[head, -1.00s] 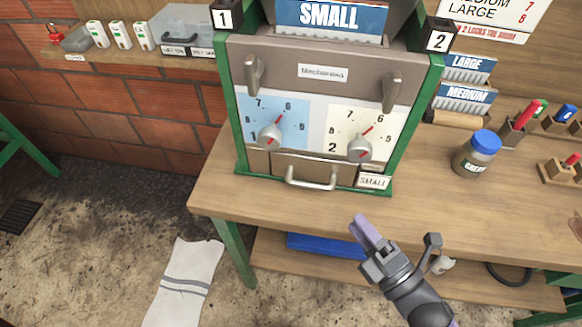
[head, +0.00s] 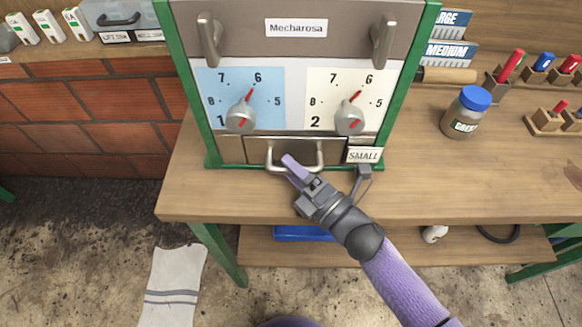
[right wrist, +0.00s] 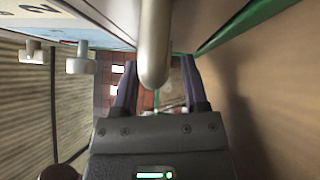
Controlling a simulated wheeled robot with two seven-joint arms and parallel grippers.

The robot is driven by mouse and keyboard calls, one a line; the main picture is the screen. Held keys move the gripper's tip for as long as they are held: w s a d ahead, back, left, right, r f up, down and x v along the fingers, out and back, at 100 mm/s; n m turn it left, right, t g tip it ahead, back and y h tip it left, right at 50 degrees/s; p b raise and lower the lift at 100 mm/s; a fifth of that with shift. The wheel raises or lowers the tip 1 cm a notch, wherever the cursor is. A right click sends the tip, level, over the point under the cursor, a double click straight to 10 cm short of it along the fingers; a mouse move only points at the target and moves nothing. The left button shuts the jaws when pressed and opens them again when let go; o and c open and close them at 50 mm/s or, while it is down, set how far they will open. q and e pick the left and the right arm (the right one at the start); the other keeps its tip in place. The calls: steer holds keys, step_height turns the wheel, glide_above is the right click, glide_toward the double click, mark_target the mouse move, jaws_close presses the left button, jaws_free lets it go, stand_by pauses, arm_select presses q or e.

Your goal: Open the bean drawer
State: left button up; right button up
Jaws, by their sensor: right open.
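The bean drawer (head: 340,150) is a grey front low in the middle of the Mecharosa machine, and it looks shut. Its silver bar handle (head: 269,157) sticks out toward me. My right gripper (head: 290,163) is at the handle, covering part of the bar in the head view. In the right wrist view the bar (right wrist: 154,45) lies between the two spread fingers of the right gripper (right wrist: 160,90). The fingers are open, and I cannot tell whether either touches the bar. My left gripper is not in view.
Above the drawer are two dials, the left one (head: 241,117) on blue and the right one (head: 350,116) on cream. A SMALL label (head: 364,155) sits right of the drawer. A blue-lidded jar (head: 466,112) stands further right. The bench front (head: 230,197) is clear.

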steer(key=shift+w+a, duration=0.2)
steer(key=shift+c, duration=0.2)
jaws_close()
stand_by(1.2)
